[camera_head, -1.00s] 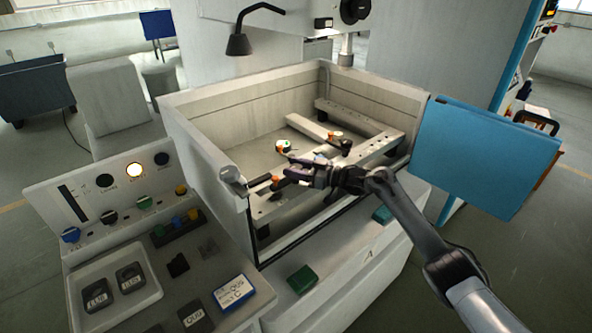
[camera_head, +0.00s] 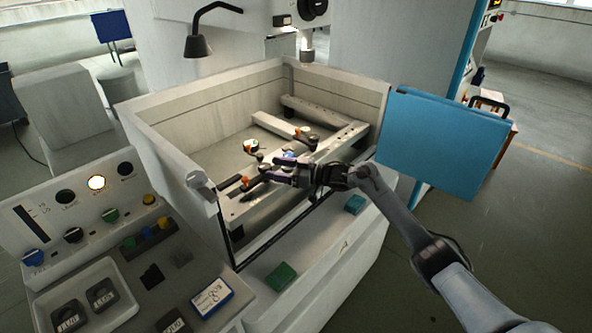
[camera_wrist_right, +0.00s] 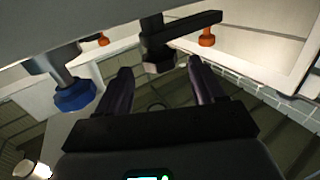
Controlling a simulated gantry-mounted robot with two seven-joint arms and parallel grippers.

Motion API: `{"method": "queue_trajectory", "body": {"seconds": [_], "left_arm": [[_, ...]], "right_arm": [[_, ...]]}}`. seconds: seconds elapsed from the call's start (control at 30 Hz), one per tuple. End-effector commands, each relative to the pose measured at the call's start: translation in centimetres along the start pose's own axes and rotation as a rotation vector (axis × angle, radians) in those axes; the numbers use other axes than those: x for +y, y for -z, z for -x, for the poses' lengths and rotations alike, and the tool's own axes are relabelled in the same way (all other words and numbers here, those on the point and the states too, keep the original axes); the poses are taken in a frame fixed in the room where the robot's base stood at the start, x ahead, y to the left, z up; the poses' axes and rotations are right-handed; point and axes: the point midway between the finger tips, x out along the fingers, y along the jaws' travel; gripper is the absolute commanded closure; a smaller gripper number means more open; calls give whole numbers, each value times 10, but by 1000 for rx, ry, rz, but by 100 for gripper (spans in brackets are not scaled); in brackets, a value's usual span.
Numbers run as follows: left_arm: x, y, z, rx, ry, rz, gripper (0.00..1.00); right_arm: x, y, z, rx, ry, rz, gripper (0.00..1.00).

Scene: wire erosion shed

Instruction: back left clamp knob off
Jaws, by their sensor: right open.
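Inside the open tank are clamps with small knobs. One orange knob (camera_head: 251,145) sits at the back left on a round white and dark clamp, another (camera_head: 303,131) at the back right, and a third (camera_head: 245,181) at the front left. A blue knob (camera_head: 289,154) shows just behind my right gripper (camera_head: 270,172). That gripper is open, low over the front of the tank, with nothing held. In the right wrist view, a dark hexagonal part (camera_wrist_right: 158,55) on an arm lies beyond and between its open fingers (camera_wrist_right: 163,85); a blue knob (camera_wrist_right: 75,94) is at the left. My left gripper is not in view.
The tank's pale wall (camera_head: 165,165) surrounds the clamps. A control panel (camera_head: 90,210) stands at the left. A blue panel (camera_head: 440,140) hangs at the right. A black lamp (camera_head: 198,45) and the machine head (camera_head: 307,40) are above the back.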

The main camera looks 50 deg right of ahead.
Motion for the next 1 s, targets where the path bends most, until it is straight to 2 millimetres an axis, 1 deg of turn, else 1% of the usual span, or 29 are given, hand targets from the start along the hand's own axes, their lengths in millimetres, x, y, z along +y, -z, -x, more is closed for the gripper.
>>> {"method": "queue_trajectory", "body": {"seconds": [0.03,0.2,0.4,0.6,0.87,0.9,1.0], "left_arm": [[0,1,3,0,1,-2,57],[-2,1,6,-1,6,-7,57],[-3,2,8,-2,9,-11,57],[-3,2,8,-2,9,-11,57],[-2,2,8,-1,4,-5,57],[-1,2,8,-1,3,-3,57],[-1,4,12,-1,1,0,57]], "right_arm": [[0,0,10,-4,0,1,32],[0,0,36,-3,0,1,32],[0,0,57,-3,-1,0,32],[0,0,65,0,0,1,32],[0,0,66,0,0,1,32],[0,1,65,0,0,1,26],[2,4,64,-6,-12,16,26]]}}
